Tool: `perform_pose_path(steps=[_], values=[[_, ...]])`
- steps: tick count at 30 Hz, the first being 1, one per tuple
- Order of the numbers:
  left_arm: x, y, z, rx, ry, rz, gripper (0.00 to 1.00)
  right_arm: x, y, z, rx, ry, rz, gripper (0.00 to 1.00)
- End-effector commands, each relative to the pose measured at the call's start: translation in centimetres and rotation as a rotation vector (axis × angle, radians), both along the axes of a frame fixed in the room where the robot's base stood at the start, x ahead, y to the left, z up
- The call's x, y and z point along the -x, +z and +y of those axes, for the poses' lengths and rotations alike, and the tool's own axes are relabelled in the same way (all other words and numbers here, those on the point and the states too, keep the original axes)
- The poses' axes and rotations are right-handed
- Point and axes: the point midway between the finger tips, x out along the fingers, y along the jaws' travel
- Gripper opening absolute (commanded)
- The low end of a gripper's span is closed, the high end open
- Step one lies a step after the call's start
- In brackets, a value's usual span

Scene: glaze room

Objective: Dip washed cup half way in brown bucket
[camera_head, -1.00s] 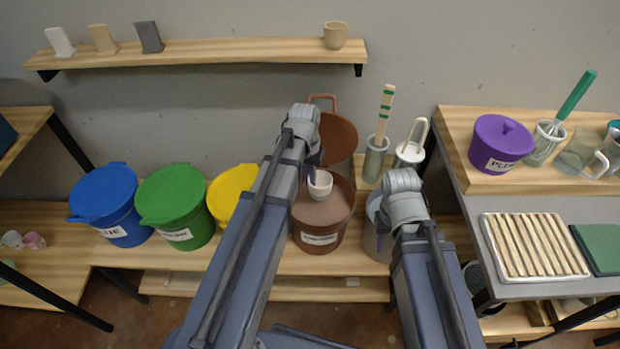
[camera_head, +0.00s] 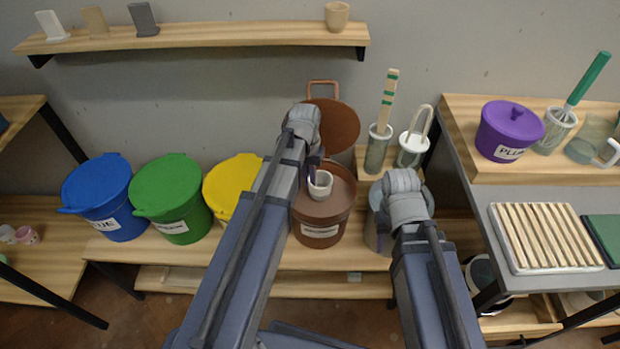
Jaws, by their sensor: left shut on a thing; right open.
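The brown bucket (camera_head: 323,222) stands on the wooden bench with its contents exposed and a label on its front. A pale cup (camera_head: 320,185) is over the bucket's opening, mouth upward. My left gripper (camera_head: 313,173) is shut on the cup at its left rim; the arm hides most of the fingers. I cannot tell whether the cup's base touches the brown surface. My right gripper (camera_head: 385,229) is open and empty, over a grey bucket (camera_head: 373,236) right of the brown one, partly hidden by the arm.
A brown lid (camera_head: 333,124) leans behind the brown bucket. Blue (camera_head: 104,197), green (camera_head: 170,196) and yellow (camera_head: 229,187) lidded buckets stand left. Tool holders (camera_head: 377,150) stand behind right.

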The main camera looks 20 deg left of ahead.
Motion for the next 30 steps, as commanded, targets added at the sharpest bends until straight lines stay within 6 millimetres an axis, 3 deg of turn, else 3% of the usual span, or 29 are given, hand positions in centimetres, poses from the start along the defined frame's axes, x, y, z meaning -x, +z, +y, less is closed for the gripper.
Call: perform_pose_path(steps=[12, 30], values=[[0.0, -3.4, 0.0, 0.0, 0.0, 0.0, 0.0, 0.0, -3.4, 0.0, 0.0, 0.0, 0.0, 0.45], [0.0, -3.9, 0.0, 0.0, 0.0, 0.0, 0.0, 0.0, -3.9, 0.0, 0.0, 0.0, 0.0, 0.45]])
